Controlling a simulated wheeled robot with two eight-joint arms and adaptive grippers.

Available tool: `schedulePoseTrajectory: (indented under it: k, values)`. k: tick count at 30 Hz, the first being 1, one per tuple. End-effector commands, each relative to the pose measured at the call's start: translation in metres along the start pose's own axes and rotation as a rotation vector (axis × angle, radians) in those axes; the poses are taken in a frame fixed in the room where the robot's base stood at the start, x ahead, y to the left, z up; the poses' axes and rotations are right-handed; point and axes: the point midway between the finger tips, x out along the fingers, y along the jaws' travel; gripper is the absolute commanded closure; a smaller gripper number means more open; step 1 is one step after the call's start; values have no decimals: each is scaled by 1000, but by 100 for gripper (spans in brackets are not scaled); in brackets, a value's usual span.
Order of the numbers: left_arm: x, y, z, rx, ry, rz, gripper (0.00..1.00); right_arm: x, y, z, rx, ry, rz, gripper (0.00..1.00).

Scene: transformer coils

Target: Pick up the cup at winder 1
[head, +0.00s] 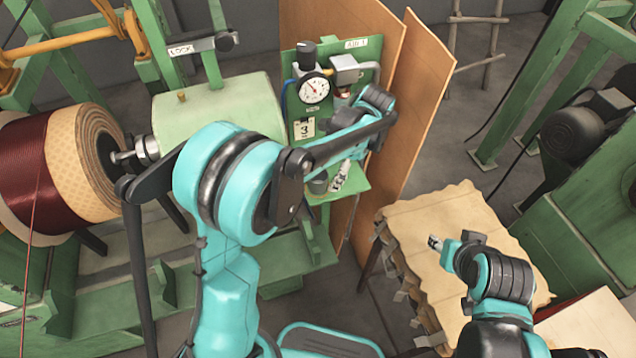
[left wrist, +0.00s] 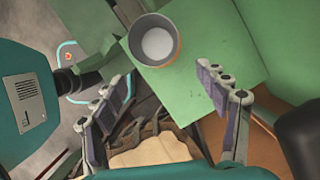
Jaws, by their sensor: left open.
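The cup (left wrist: 155,42) stands on a green shelf (left wrist: 240,45) in the left wrist view. It is round and dark-sided with a pale inside, seen from above. In the head view the grey cup (head: 318,184) sits on the small green shelf below the gauge panel, partly hidden by my left arm. My left gripper (head: 342,177) is at that shelf, just right of the cup. In the left wrist view its two fingers (left wrist: 165,80) are spread and empty, with the cup just beyond the tips. My right gripper (head: 436,243) is over the paper-covered table, apart from the shelf.
A green panel with a pressure gauge (head: 314,90) and knob rises behind the shelf. Wooden boards (head: 412,110) stand right of it. A large copper coil (head: 45,175) is on the left. A table with tan sheets (head: 450,215) stands at lower right.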

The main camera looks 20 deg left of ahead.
Motion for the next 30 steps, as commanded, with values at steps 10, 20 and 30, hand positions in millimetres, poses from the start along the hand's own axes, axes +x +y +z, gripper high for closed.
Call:
schedulePoseTrajectory:
  k: [10,20,30]
  values:
    - [10,0,32,-3,0,-1,26,4,0,3,0,0,0,60]
    - [58,0,31,-1,0,-1,26,17,0,12,0,0,0,60]
    - [59,0,31,0,0,-1,47,16,0,12,0,0,0,60]
